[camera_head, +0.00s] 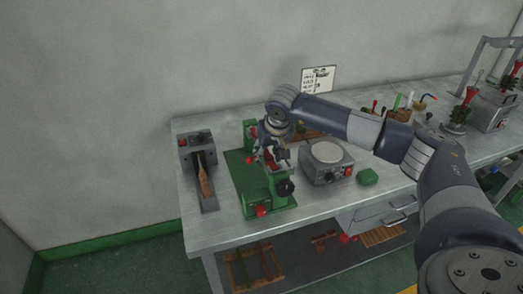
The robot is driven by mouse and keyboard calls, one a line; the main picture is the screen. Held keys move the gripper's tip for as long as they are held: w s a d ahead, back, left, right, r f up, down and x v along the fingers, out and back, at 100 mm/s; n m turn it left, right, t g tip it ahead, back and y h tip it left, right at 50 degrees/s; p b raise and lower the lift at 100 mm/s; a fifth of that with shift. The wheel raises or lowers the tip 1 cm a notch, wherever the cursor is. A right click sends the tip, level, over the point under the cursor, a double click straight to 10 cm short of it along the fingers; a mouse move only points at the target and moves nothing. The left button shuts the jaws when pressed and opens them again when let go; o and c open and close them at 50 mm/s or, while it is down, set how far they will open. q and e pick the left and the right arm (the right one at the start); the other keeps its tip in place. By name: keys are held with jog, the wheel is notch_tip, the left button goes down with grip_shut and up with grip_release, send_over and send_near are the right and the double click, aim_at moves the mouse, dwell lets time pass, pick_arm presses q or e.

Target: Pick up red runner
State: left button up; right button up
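My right arm comes in from the right over the bench. Its gripper (271,158) points down at the green machine (249,190), close above or at its middle. The gripper is small and dark here, so whether its fingers are open or shut does not show. Small red bits show beside it, but I cannot tell whether one is a red runner. A red, funnel-topped piece with dark green below (467,97) stands at the right of the bench, and a similar red piece (517,68) stands farther right. My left gripper is not in view.
The grey bench (225,236) stands against the wall. A grey device with a wooden-handled tool (204,178) is on the left. Tools stand behind my arm. Wooden racks lie below.

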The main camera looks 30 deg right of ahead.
jog(key=shift+s+d+r, duration=0.15)
jog(key=shift+s, duration=0.15)
grip_shut()
jog(key=shift+w, duration=0.1)
